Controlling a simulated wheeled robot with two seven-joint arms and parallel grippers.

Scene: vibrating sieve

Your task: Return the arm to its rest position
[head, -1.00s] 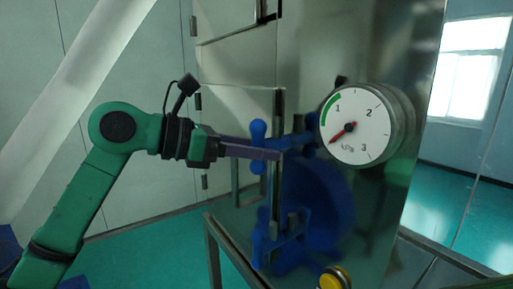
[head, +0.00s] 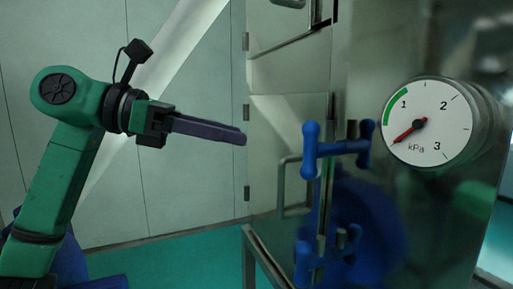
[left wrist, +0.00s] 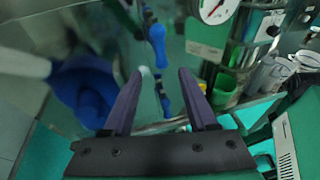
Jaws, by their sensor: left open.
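My left arm is green and comes in from the left in the head view. Its left gripper (head: 243,137) has dark purple fingers that point right, toward the steel machine, and it stands apart from the blue handle (head: 310,150). In the left wrist view my left gripper (left wrist: 160,78) shows two purple fingers spread apart with nothing held between them. A blue handle also shows beyond the fingers in that view (left wrist: 157,45). My right gripper is not in view.
A steel machine (head: 290,110) fills the right side, with a round kPa gauge (head: 426,122) on it. A pale wall (head: 190,190) and teal floor (head: 190,262) lie behind my arm. Green and grey containers (left wrist: 223,92) stand at the right in the left wrist view.

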